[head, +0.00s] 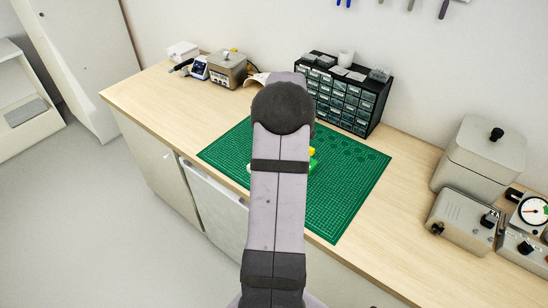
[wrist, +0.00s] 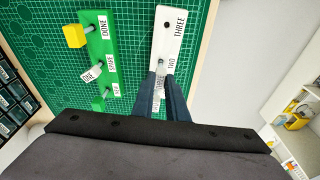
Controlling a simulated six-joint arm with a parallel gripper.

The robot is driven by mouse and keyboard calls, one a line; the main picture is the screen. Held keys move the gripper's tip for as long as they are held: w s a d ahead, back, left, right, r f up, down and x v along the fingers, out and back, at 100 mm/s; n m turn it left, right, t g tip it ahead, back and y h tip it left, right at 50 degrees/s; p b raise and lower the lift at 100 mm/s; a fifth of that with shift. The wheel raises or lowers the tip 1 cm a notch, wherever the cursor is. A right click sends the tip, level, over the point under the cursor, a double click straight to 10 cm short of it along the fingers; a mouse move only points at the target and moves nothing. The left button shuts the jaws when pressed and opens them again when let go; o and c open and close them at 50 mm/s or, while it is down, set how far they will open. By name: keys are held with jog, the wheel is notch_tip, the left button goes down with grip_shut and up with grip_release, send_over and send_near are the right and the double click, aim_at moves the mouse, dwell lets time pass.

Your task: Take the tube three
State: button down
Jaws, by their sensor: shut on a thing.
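In the wrist view, my gripper (wrist: 161,80) reaches in from the bottom, its two dark fingers shut on a small pale tube-like thing (wrist: 158,98) with lettering too small to read surely. The fingers are over the near end of a white holder (wrist: 165,42) marked THREE and TWO. A dark empty hole shows beside THREE; a pale round tube top (wrist: 160,63) shows beside TWO. A green holder (wrist: 98,48) stands to the left, with DONE at its far end. A tube tagged ONE (wrist: 90,75) sits at its middle. In the head view my arm hides the gripper.
A yellow block (wrist: 75,36) is at the DONE end of the green holder. Both holders lie on a green cutting mat (head: 348,190). A drawer cabinet (head: 345,92) stands behind the mat; grey devices (head: 464,217) stand at right. The mat's right part is clear.

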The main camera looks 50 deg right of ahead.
jog(key=shift+r+p, duration=0.75)
jog(key=shift+r, duration=0.45)
jog(key=shift+r+p, duration=1.8)
jog(key=shift+r, duration=0.6)
